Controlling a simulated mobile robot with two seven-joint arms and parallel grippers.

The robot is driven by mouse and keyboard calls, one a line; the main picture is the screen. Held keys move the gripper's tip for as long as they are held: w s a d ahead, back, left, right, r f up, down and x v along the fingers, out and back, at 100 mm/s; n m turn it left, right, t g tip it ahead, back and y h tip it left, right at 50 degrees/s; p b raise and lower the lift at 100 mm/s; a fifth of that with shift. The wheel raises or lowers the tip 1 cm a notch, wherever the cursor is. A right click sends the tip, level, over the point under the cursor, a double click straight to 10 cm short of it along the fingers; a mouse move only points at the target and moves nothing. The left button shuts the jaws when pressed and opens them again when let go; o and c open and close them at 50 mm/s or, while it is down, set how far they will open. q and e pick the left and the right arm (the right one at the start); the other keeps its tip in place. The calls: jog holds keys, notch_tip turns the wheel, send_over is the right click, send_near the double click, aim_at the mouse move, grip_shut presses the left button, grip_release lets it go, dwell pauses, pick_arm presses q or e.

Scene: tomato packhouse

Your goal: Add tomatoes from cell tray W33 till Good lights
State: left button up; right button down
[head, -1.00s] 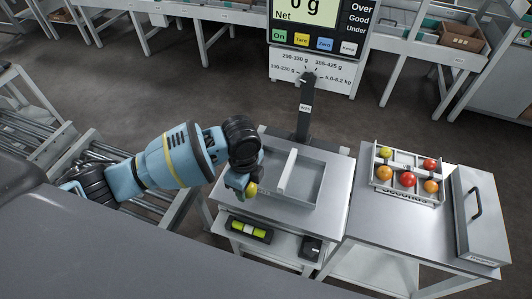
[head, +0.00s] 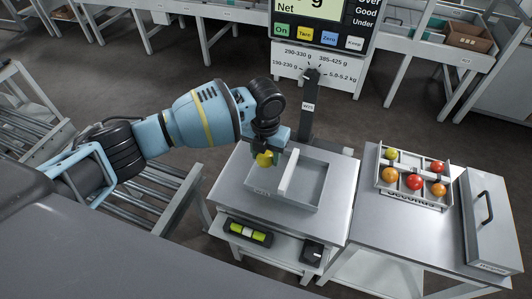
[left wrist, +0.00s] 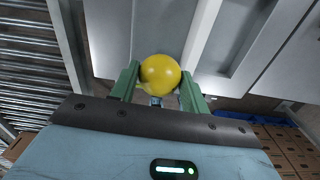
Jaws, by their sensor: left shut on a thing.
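My left gripper (head: 265,157) is shut on a yellow tomato (head: 263,160). It holds it over the left part of the shallow grey pan (head: 309,184) on the weighing table, left of the pan's pale divider (head: 288,173). The left wrist view shows the tomato (left wrist: 160,75) between the green fingers. The pan's visible floor is empty. A divided cell tray (head: 381,186) on the right table holds several tomatoes, yellow-green, red and orange; its front lettering appears to read "Seconds". The display (head: 310,8) is cut off at the top; no Over, Good or Under light is clearly lit.
A dark post (head: 308,110) with a small label stands behind the pan. A grey lidded box (head: 485,222) with a black handle is right of the cell tray. A green-yellow item (head: 248,232) lies on the shelf below. Roller conveyor (head: 150,210) runs at left.

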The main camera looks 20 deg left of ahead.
aim_at(265, 164)
pick_arm(q)
jog(key=shift+f, duration=0.1)
pick_arm(e)
jog(key=shift+s+f, duration=0.1)
jog(key=shift+f, duration=0.05)
